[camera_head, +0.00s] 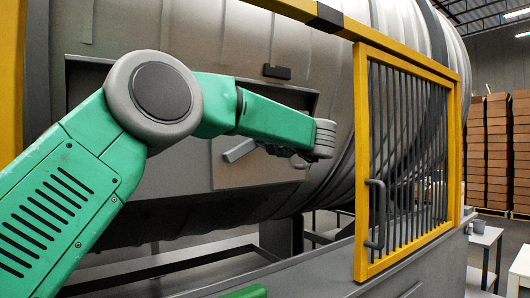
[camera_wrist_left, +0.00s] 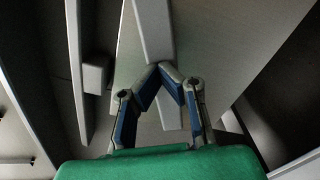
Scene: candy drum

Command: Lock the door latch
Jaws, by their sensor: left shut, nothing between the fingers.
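The drum door (camera_head: 235,177) is a flat grey panel on the side of the large metal drum. A grey lever (camera_head: 239,151), which looks like the latch, sticks out from it to the left of my left gripper. My left gripper (camera_head: 298,163) is in front of the door's right part, partly hidden by its own wrist. In the left wrist view my left gripper (camera_wrist_left: 160,68) has its fingertips together with nothing between them. A grey bar (camera_wrist_left: 152,30) runs just beyond the tips; I cannot tell whether they touch. My right gripper is not in view.
A yellow-framed barred gate (camera_head: 361,160) with a grey handle (camera_head: 375,212) stands to the right of the door. A yellow rail crosses above. A grey ledge (camera_head: 420,270) runs below. Stacked boxes (camera_head: 488,150) and white tables (camera_head: 484,240) are far right.

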